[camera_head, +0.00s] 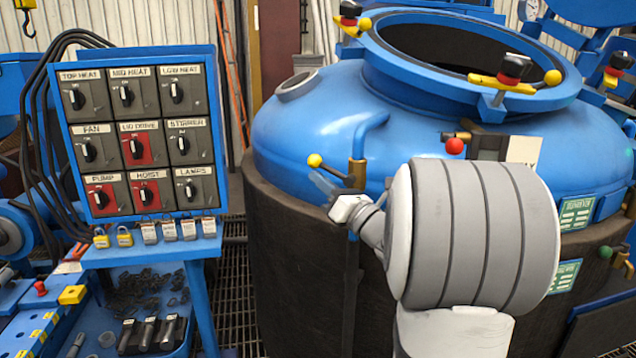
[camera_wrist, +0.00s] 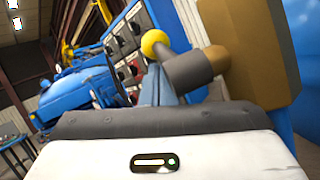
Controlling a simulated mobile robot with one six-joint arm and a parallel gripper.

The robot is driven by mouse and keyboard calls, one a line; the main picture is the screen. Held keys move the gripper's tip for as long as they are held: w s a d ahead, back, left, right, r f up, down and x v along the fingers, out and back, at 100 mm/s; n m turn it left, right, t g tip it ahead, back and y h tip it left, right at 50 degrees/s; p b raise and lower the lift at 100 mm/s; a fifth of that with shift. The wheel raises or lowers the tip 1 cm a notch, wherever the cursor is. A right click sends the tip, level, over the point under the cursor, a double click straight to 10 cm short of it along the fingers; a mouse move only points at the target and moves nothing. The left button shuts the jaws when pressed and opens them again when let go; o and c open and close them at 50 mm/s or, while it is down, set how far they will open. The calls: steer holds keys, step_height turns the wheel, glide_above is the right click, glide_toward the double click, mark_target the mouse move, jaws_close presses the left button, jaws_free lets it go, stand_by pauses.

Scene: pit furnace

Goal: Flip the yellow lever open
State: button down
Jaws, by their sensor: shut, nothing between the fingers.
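The yellow lever (camera_head: 314,160) is a short handle with a yellow ball on its end. It sticks out to the left from a brass valve (camera_head: 357,172) on the blue pipe of the furnace. In the wrist view the yellow ball (camera_wrist: 154,42) and its dark stem show near the top middle, with the brass body (camera_wrist: 250,50) to the right. My gripper (camera_head: 324,182) is shut and empty, just below the lever. Its fingers (camera_wrist: 158,86) show partly in the wrist view, close under the stem. I cannot tell whether they touch it.
A blue control panel (camera_head: 139,128) with several switches stands to the left, with padlocks (camera_head: 147,234) along its lower ledge. The large blue furnace (camera_head: 300,125) fills the right side. A red knob (camera_head: 454,146) sits on it. A gap with floor grating lies between panel and furnace.

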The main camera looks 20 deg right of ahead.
steer(key=shift+f, duration=0.1)
steer(key=s+d+f+b, duration=0.1)
steer(key=s+d+f, duration=0.1)
steer(key=s+f, duration=0.7)
stand_by(0.4)
